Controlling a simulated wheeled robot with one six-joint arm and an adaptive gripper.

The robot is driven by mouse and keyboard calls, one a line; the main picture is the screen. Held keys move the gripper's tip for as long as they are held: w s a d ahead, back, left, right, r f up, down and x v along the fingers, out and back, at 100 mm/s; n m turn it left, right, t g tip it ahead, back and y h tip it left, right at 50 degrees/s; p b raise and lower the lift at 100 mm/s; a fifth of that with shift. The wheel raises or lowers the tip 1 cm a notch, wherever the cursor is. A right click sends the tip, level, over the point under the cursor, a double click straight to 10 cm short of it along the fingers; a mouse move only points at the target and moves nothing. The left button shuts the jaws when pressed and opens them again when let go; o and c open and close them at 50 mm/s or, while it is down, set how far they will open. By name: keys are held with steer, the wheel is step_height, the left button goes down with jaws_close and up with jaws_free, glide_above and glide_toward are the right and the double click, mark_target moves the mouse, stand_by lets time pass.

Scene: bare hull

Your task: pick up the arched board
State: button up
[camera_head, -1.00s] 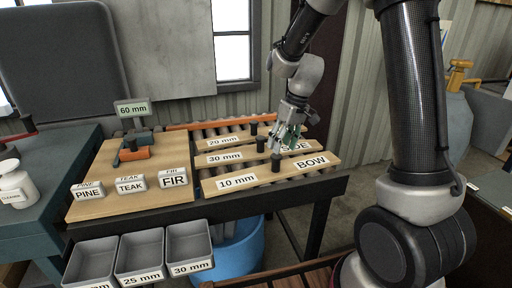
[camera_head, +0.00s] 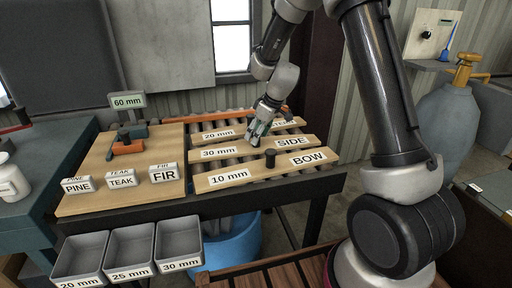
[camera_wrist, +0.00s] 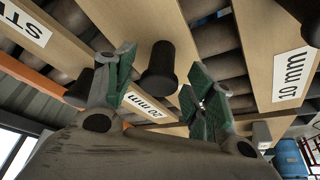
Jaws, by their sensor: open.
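Three pale wooden boards lie side by side on a roller rack. The front one is marked 10 mm and BOW (camera_head: 250,173), the middle one 30 mm and SIDE (camera_head: 251,151), and the back one 20 mm with a half-hidden name (camera_head: 230,132). I cannot tell by shape which board is arched. A dark knob stands on the front board (camera_head: 270,157). My gripper (camera_head: 252,137) is open over the middle and back boards. In the wrist view a dark knob (camera_wrist: 160,72) stands between its open fingers (camera_wrist: 163,88), apart from them; which board bears it is unclear.
Left of the boards is a wooden panel (camera_head: 105,199) with PINE, TEAK and FIR blocks and a 60 mm display (camera_head: 128,101). Grey bins (camera_head: 131,246) hang at the front, beside a blue tub (camera_head: 235,250). An orange bar runs behind the boards.

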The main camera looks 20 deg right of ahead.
steer(key=shift+x, duration=1)
steer(key=shift+c, duration=0.3)
jaws_close()
